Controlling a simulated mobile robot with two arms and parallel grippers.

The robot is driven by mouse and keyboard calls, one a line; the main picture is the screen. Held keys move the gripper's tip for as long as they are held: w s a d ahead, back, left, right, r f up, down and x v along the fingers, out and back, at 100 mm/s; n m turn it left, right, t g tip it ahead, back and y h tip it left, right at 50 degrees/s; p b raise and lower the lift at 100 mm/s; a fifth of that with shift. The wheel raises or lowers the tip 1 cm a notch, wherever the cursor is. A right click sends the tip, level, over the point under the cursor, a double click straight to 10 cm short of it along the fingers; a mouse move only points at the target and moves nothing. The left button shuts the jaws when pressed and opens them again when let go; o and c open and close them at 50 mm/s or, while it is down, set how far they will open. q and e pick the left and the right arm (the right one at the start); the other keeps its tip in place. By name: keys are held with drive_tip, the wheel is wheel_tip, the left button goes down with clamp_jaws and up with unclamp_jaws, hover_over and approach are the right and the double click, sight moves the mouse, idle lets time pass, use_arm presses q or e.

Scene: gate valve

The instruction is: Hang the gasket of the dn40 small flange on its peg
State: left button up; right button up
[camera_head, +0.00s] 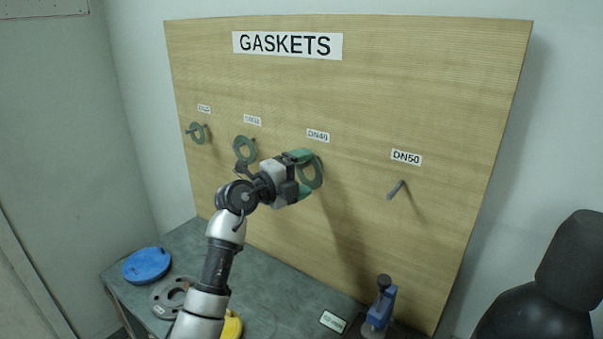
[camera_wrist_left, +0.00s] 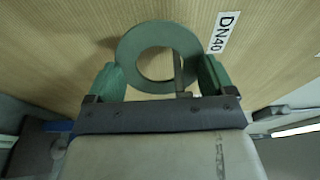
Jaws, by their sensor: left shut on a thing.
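The green ring gasket (camera_head: 319,172) is at the board below the DN40 label (camera_head: 318,135). My left gripper (camera_head: 303,174) is shut on it, with green fingers at opposite sides of the ring. In the left wrist view the gasket (camera_wrist_left: 130,52) lies between the fingertips, roughly flat to the board, beside the DN40 label (camera_wrist_left: 224,32). The DN40 peg (camera_wrist_left: 179,76) shows inside the ring's hole, off centre, and crosses in front of the ring's near edge, so the ring appears to be around it. In the head view the gripper and gasket hide this peg. My right gripper is out of view.
The wooden board (camera_head: 440,80) carries two other hung green gaskets (camera_head: 198,140) (camera_head: 238,146) at left. The DN50 peg (camera_head: 396,189) is bare. The bench below holds a blue disc (camera_head: 147,265), a grey flange (camera_head: 160,299) and a blue tool (camera_head: 379,308).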

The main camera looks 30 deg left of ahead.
use_arm(q)
drive_tip(key=o, duration=0.7)
drive_tip(key=shift+o, duration=0.2)
drive_tip(key=shift+s+a, duration=0.1)
drive_tip(key=shift+s, duration=0.05)
drive_tip(key=b+v, duration=0.3)
drive_tip(key=v, duration=0.7)
drive_tip(key=shift+s, duration=0.25)
drive_tip(key=shift+a, duration=0.1)
